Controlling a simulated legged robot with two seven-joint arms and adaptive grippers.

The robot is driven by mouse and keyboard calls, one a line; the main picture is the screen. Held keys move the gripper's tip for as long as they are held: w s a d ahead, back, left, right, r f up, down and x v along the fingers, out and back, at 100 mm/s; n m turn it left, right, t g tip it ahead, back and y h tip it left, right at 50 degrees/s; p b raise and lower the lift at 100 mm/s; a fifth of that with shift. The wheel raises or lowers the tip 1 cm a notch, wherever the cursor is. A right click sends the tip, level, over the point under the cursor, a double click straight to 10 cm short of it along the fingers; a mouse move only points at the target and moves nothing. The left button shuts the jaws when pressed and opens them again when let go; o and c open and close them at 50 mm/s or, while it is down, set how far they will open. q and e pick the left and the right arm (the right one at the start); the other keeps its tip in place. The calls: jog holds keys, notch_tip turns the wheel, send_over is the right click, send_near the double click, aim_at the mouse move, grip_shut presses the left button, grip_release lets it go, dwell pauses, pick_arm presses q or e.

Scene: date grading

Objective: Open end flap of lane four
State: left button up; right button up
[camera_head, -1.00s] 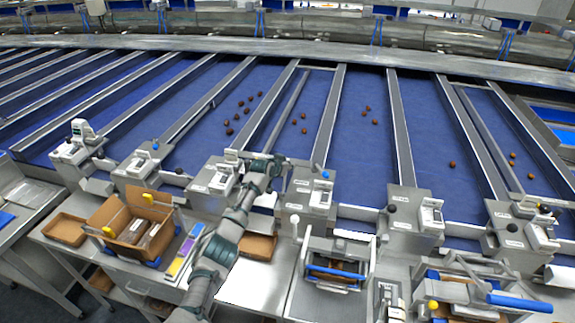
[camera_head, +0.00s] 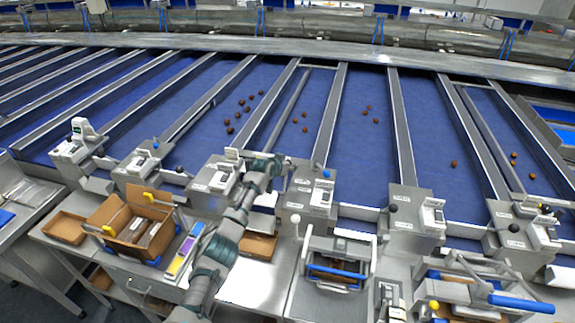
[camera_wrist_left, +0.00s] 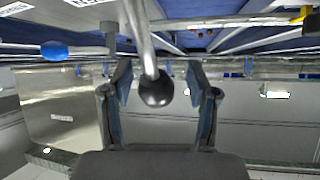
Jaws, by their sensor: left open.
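My left gripper (camera_head: 282,162) reaches up to the row of grey lane-end boxes. In the left wrist view the same gripper (camera_wrist_left: 158,72) is open, with one finger on each side of a black ball knob (camera_wrist_left: 156,91) on a thin metal rod. The knob sits between the fingers, and I cannot tell whether either finger touches it. In the head view the gripper hides this knob. A grey box with a blue knob (camera_head: 325,173) stands just right of the gripper, and another grey box (camera_head: 212,180) stands left. I cannot read the lane numbers or see the flap clearly.
Long metal dividers (camera_head: 330,115) split the blue belt, where brown dates (camera_head: 375,120) lie scattered. An open cardboard box (camera_head: 130,232) and a shallow brown tray (camera_head: 258,243) are on the steel bench below. A lever with a white ball (camera_head: 295,219) stands to the right.

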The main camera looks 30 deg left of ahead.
pick_arm(q)
jog(key=v, duration=1.1)
jog(key=shift+s+r, duration=0.15)
jog(key=shift+s, duration=0.25)
